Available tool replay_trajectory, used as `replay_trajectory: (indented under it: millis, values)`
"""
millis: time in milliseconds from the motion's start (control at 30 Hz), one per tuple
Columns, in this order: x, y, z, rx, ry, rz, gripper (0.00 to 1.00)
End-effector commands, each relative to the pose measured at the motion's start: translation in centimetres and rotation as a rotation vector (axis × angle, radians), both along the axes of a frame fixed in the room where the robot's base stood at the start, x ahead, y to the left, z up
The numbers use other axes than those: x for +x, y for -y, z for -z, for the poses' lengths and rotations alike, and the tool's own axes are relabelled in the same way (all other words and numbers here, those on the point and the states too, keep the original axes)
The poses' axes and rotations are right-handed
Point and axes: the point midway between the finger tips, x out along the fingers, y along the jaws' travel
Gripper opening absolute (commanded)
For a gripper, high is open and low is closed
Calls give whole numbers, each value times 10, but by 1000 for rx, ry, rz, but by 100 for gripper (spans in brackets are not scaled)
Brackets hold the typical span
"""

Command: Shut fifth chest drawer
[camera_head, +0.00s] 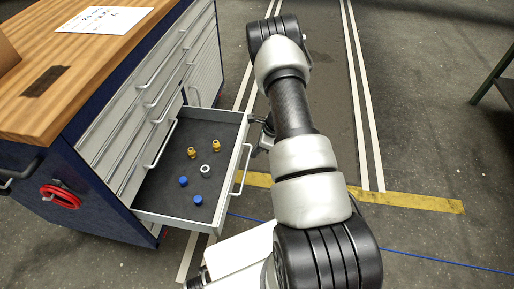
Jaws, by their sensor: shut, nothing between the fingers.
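The tool chest (100,130) stands at the left with a stack of grey drawers with bar handles. A low drawer (178,219) is pulled out towards the right. Its dark tray holds two brass fittings (191,152), a grey ring-shaped part (205,170) and two blue parts (183,181). The drawer's front has a bar handle (243,170). My gripper (259,124) is small and partly hidden behind my arm. It is at the drawer front's far end, on the outer side. It is shut and empty; whether it touches the drawer front I cannot tell.
The other drawers above look shut. The wooden top (80,55) carries a paper sheet (103,20) and a dark pad (45,81). A red round part (60,196) is on the chest's near side. The floor at right is open, with a green-legged stand (494,75) at the edge.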

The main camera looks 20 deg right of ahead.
Motion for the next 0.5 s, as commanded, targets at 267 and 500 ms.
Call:
replay_trajectory:
  millis: [267, 500]
  values:
    - [16, -24, 47, -1, 3, -6, 0]
    - [30, -45, 46, -1, 2, -5, 0]
